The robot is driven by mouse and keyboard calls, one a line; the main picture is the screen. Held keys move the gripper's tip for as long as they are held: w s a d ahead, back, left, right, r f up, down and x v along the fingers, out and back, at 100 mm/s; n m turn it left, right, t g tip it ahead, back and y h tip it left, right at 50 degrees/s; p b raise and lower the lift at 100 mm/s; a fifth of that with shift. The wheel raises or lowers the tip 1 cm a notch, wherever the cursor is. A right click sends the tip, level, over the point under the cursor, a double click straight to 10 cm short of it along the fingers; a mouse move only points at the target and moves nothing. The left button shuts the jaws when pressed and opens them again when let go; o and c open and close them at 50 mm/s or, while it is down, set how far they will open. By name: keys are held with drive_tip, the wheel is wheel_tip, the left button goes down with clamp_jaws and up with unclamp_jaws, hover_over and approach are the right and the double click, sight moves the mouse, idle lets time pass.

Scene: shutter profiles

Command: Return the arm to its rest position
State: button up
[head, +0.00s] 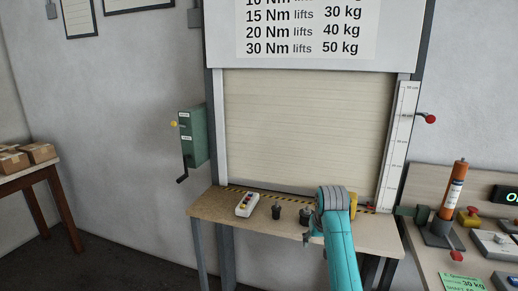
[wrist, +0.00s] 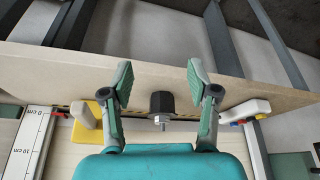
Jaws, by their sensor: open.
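My teal arm reaches over the wooden bench (head: 215,206) in front of the shutter (head: 305,130). My gripper (wrist: 160,72) is open, with its two fingers spread apart and nothing held between them. In the wrist view a black hexagonal piece with a metal stud (wrist: 161,104) shows in the gap between the fingers, apart from both. In the head view my gripper is mostly hidden by my arm at the bench's right half. Two small dark pieces stand on the bench left of my arm, one at the middle (head: 276,212) and one (head: 304,217) close beside the arm.
A white button box (head: 246,204) stands on the bench's left. A yellow block (head: 353,204) is partly hidden behind my arm. A green crank box (head: 192,136) hangs left of the shutter. A right-hand bench holds an orange cylinder (head: 453,190). Space above the bench's left looks clear.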

drive_tip(key=s+f+t, duration=0.1)
drive_tip(key=s+f, duration=0.5)
drive_tip(key=f, duration=0.4)
drive_tip(key=s+f+t, duration=0.2)
drive_tip(key=s+f, duration=0.3)
drive_tip(key=f, duration=0.6)
drive_tip(key=s+f+t, duration=0.1)
drive_tip(key=s+f, duration=0.3)
drive_tip(key=s, duration=0.5)
drive_tip(key=s+f+t, duration=0.1)
drive_tip(key=s+f, duration=0.3)
drive_tip(key=s, duration=0.6)
drive_tip(key=s+r+t, duration=0.1)
drive_tip(key=s+r, duration=0.1)
drive_tip(key=s, duration=0.7)
drive_tip(key=s+r+t, duration=0.2)
drive_tip(key=s, duration=0.8)
drive_tip(key=s+r+t, duration=0.2)
drive_tip(key=s+r, duration=1.4)
drive_tip(key=r, duration=0.1)
drive_tip(key=shift+r+t, duration=0.3)
